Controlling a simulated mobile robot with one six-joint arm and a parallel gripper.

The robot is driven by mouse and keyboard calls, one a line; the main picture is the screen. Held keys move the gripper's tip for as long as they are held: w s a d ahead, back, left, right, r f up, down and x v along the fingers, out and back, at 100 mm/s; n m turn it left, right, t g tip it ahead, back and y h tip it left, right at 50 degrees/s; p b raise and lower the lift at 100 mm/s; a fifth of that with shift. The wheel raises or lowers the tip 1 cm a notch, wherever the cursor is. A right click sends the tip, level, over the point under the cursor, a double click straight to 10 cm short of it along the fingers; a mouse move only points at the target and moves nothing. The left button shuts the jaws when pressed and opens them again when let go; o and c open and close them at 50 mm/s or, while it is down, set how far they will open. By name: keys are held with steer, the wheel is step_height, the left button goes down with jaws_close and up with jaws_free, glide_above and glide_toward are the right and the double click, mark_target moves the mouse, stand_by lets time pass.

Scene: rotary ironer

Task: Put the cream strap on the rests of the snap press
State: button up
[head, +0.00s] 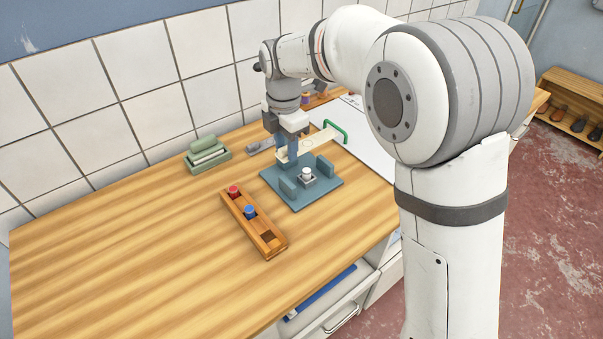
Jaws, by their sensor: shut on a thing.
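My gripper (287,156) points down and is shut on the cream strap (314,144), holding it above the back part of the snap press. The strap runs from the fingers up and to the right. The snap press has a teal base (299,203) with two upright teal rests, one at the front left (287,187) and one at the back right (324,167). A small grey block with a white round top (306,174) stands between the rests. The strap appears behind and above the rests, apart from them. The fingers hide its left part.
A wooden rack (265,236) with a red knob (233,191) and a blue knob (250,211) stands left of the press. A green tray (207,160) is near the tiled wall. A green handle (336,129) is by the strap's right end. The front-left worktop (110,260) is clear.

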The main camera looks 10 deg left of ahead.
mark_target(288, 181)
step_height(288, 181, down, 8)
steer(key=shift+f+p, duration=0.25)
steer(key=shift+p, duration=0.2)
steer(key=o, duration=1)
steer(key=shift+f, duration=0.1)
steer(key=shift+c, duration=0.2)
